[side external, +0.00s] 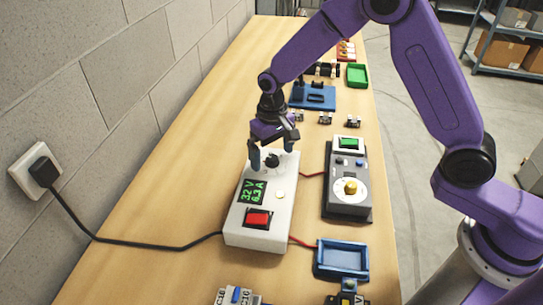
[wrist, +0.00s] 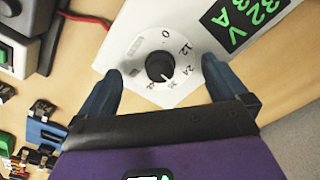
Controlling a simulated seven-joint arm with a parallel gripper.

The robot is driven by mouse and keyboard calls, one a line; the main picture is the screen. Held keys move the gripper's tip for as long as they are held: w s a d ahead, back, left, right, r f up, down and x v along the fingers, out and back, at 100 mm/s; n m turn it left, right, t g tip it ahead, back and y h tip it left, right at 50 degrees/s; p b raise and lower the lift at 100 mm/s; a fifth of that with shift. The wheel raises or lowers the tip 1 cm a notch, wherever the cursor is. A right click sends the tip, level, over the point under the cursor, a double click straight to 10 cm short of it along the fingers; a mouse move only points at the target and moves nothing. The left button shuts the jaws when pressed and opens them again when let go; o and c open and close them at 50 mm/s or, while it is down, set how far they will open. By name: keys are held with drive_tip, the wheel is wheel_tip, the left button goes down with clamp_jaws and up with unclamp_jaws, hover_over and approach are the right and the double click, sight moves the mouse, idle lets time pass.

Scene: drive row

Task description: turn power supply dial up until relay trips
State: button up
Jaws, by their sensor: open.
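The white power supply (side external: 266,230) stands on the bench with a black dial at its far end. The dial (wrist: 160,67) shows in the wrist view on a white scale with 0, 12 and 24 readable. A grey box (side external: 345,205) with a yellow knob and a small green screen is to the right; I cannot tell which part is the relay.
A red switch (side external: 258,218) is on the supply's near end. A black cable runs to a wall socket (side external: 38,168). A blue tray (side external: 342,259) stands at front right. A blue fixture (side external: 313,97) and small parts lie behind.

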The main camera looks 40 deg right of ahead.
sight(272, 157)
drive_tip(key=shift+r, duration=3.5)
drive_tip(key=shift+s+r, duration=0.2)
drive_tip(key=shift+s, duration=0.1)
drive_tip(key=s+d+r+n, duration=0.1)
drive_tip(key=s+d+n, duration=0.3)
drive_tip(key=s, duration=0.6)
drive_tip(key=s+d+r+n, duration=0.2)
drive_tip(key=s+d+n, duration=0.2)
drive_tip(key=s, duration=0.7)
drive_tip(key=s+d+r+n, duration=0.1)
drive_tip(key=s+d+n, duration=0.2)
drive_tip(key=s, duration=0.7)
drive_tip(key=d, duration=0.2)
drive_tip(key=shift+s+d+r+n, duration=0.2)
drive_tip(key=shift+d+r+n, duration=0.1)
drive_tip(key=shift+n, duration=0.1)
